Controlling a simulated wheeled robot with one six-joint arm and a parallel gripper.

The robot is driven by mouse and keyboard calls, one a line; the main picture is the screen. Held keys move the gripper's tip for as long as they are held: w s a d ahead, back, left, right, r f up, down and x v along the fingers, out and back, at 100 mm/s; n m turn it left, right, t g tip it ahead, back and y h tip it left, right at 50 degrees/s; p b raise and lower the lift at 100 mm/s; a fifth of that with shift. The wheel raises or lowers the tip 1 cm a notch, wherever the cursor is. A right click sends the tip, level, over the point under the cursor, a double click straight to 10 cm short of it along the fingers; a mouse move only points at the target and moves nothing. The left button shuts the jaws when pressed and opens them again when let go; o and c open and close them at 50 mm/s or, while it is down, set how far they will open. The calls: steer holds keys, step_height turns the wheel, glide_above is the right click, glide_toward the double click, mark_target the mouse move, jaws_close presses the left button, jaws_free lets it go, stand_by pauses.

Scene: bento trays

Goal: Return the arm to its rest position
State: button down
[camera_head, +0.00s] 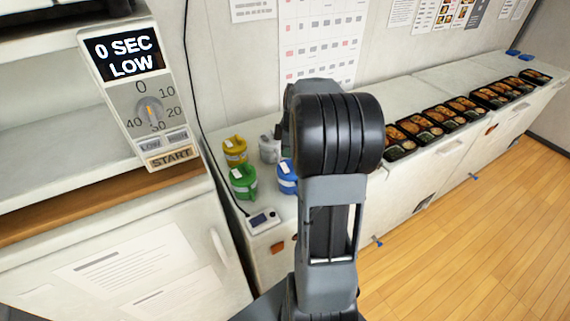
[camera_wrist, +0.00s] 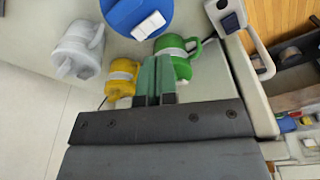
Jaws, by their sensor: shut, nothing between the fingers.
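My arm (camera_head: 328,210) stands upright in the middle of the head view, and its bulky black joint hides my gripper there. In the wrist view my gripper (camera_wrist: 157,62) shows as two teal-grey fingers pressed together, with nothing between them. Beyond the fingertips are a yellow jar (camera_wrist: 122,75), a green jar (camera_wrist: 172,48), a blue jar (camera_wrist: 138,14) and a white jar (camera_wrist: 80,48). I see no contact between the fingers and the jars, but I cannot tell the gap.
The jars stand on the white counter (camera_head: 222,128) left of my arm. A small device (camera_head: 263,220) sits at the counter's front edge. A microwave panel (camera_head: 140,90) is at the left. Several bento trays (camera_head: 400,151) line the right counter. The wooden floor (camera_head: 470,230) is clear.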

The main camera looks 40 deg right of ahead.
steer(key=shift+r, duration=0.35)
stand_by(0.3)
